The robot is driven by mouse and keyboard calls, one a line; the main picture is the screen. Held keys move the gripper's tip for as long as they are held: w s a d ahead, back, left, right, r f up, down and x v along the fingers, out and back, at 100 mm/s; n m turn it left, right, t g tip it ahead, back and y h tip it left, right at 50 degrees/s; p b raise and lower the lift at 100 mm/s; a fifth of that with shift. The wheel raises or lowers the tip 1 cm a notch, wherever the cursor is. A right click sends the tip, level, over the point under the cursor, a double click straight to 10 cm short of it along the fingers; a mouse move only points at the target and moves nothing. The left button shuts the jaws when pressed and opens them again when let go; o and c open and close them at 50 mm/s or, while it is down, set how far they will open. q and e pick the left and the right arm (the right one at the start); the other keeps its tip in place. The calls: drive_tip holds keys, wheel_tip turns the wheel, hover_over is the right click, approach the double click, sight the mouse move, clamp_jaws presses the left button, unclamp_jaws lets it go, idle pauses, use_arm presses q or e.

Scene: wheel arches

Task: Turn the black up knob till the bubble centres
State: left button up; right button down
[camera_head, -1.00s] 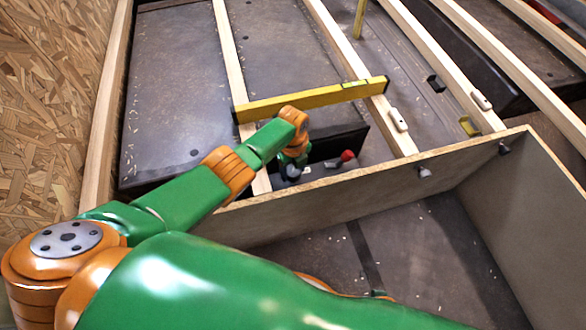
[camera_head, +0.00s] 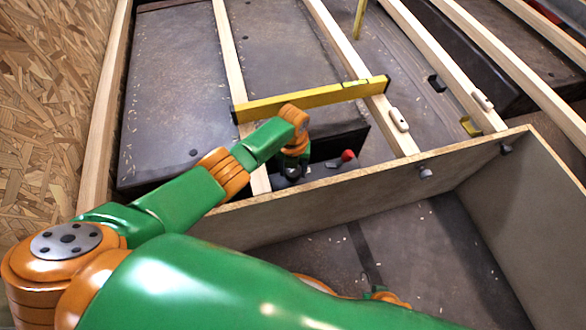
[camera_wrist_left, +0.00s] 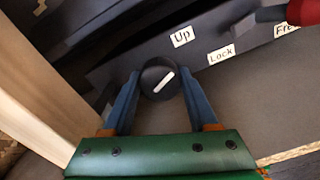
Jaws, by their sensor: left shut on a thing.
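The black knob (camera_wrist_left: 158,79) with a white pointer line sits between the two blue fingers of my left gripper (camera_wrist_left: 158,84), close by the "Up" label (camera_wrist_left: 181,37) in the left wrist view. The gripper is shut on it. The pointer slants up to the right. In the head view my left gripper (camera_head: 291,172) reaches down behind the panel edge and hides the knob. A yellow spirit level (camera_head: 300,101) lies across two wooden beams just beyond it. Its bubble is too small to read.
A red-ended lever (camera_head: 347,156) is right of my left gripper, near the "Lock" label (camera_wrist_left: 221,54) in the wrist view. A wooden panel (camera_head: 330,190) stands just in front of the gripper. Pale beams (camera_head: 228,60) run away on both sides.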

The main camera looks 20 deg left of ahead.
idle(0.5)
use_arm(q)
drive_tip(key=o, duration=1.4)
drive_tip(key=shift+r, duration=0.3)
wheel_tip(320, 180, up, 6)
drive_tip(key=p, duration=0.4)
drive_tip(key=shift+f, duration=0.2)
drive_tip(key=shift+r+p, duration=0.35)
drive_tip(key=shift+p, duration=0.1)
drive_tip(key=shift+r, duration=0.15)
use_arm(e)
drive_tip(key=shift+h, duration=0.3)
drive_tip(key=s+d, duration=0.1)
drive_tip(key=s, duration=0.1)
drive_tip(key=s+d, duration=0.2)
drive_tip(key=shift+s+d+f, duration=0.15)
drive_tip(key=shift+s+d, duration=0.05)
